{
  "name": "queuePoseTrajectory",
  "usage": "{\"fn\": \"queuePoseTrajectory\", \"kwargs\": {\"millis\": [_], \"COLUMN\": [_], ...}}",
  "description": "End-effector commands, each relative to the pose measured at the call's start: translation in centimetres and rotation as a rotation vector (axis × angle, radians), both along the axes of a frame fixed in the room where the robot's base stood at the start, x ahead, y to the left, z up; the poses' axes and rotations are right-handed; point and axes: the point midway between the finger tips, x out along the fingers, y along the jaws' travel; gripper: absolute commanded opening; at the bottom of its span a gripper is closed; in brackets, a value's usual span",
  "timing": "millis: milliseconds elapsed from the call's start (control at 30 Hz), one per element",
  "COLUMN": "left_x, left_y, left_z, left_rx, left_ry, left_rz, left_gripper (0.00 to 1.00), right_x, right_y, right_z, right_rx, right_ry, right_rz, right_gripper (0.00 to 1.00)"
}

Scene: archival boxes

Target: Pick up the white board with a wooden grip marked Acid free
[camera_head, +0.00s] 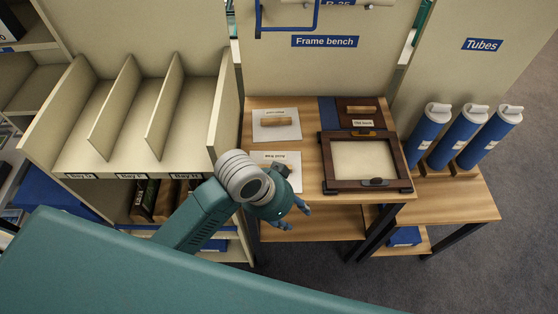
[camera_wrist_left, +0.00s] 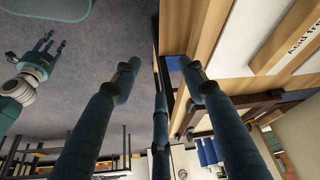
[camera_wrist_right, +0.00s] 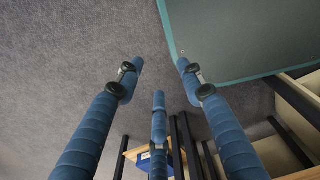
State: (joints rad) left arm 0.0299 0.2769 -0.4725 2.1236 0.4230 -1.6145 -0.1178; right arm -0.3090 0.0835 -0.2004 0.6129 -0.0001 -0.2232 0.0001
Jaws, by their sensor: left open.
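The white board marked Acid free (camera_head: 264,157) lies on the wooden bench, partly hidden behind my left wrist in the head view. Its lettering also shows at the upper right of the left wrist view (camera_wrist_left: 301,47), beside a wooden bar that looks like its grip (camera_wrist_left: 286,35). My left gripper (camera_head: 295,217) is open and empty, at the bench's front edge, nearer the camera than the board and apart from it. My right gripper (camera_wrist_right: 158,75) is open and empty over the grey floor. It also shows at the left of the left wrist view (camera_wrist_left: 42,50).
A second white board with a wooden grip (camera_head: 277,133) lies behind. A dark wooden frame (camera_head: 328,163) stands to the right, with a dark brown board (camera_head: 350,104) behind it. A divided shelf (camera_head: 225,115) borders the left. Blue tubes (camera_head: 425,138) stand far right.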

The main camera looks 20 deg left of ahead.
Motion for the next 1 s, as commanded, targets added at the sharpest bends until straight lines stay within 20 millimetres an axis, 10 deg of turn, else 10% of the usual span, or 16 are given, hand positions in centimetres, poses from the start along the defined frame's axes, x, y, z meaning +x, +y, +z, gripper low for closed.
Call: {"fn": "queuePoseTrajectory", "kwargs": {"millis": [500, 1000], "left_x": [3.6, 10.6], "left_y": [-1.2, 7.6], "left_z": [3.8, 10.9], "left_rx": [0.114, 0.385], "left_ry": [-0.002, 0.131], "left_rz": [-0.336, -0.550], "left_gripper": [0.43, 0.43], "right_x": [1.4, 1.1], "right_y": [0.2, 0.6], "right_z": [0.0, 0.0], "right_rx": [0.004, 0.008], "right_ry": [-0.021, -0.017], "right_rz": [-0.001, -0.002], "right_gripper": [0.38, 0.38]}}
